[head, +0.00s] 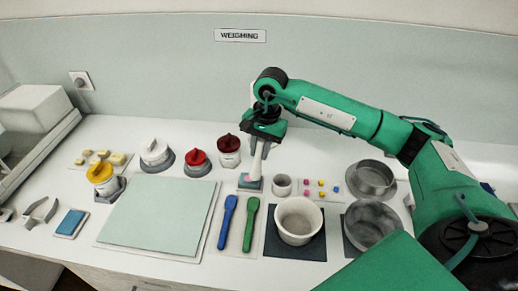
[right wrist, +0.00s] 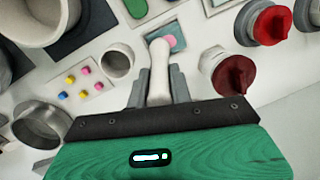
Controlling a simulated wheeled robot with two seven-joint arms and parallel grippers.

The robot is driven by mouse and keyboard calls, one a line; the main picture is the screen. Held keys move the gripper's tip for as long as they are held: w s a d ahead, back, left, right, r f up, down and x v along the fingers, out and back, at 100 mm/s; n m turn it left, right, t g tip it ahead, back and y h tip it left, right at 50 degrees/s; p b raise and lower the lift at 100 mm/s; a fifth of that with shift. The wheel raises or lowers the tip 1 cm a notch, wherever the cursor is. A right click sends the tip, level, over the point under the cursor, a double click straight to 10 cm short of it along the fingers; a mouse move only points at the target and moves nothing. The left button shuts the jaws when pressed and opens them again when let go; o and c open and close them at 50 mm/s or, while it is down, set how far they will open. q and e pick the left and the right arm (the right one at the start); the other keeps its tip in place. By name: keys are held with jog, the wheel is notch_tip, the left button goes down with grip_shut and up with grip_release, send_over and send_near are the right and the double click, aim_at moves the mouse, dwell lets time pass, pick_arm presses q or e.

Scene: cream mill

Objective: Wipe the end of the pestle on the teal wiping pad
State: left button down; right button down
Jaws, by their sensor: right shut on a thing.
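My right gripper (head: 263,143) is shut on the white pestle (head: 256,165), which hangs nearly upright with its end down. The right wrist view shows the pestle (right wrist: 160,66) between the two grey fingers (right wrist: 161,88). The small teal wiping pad (head: 257,186) lies beneath the pestle's lower end; it also shows in the right wrist view (right wrist: 180,47). A pink patch shows on the pad beside the pestle's end. The end overlaps the pad in both views; I cannot tell whether it touches. My left gripper is not in view.
Blue (head: 227,220) and green (head: 251,222) spoons lie in front of the pad. A small white cup (head: 282,185) stands close on its right, a large white mortar (head: 299,222) nearer the front. Red-lidded jars (head: 229,151) stand behind left. A pale mat (head: 158,213) lies clear at left.

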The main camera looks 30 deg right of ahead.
aim_at(259, 140)
jog(key=shift+r+p, duration=0.85)
jog(key=shift+r, duration=2.1)
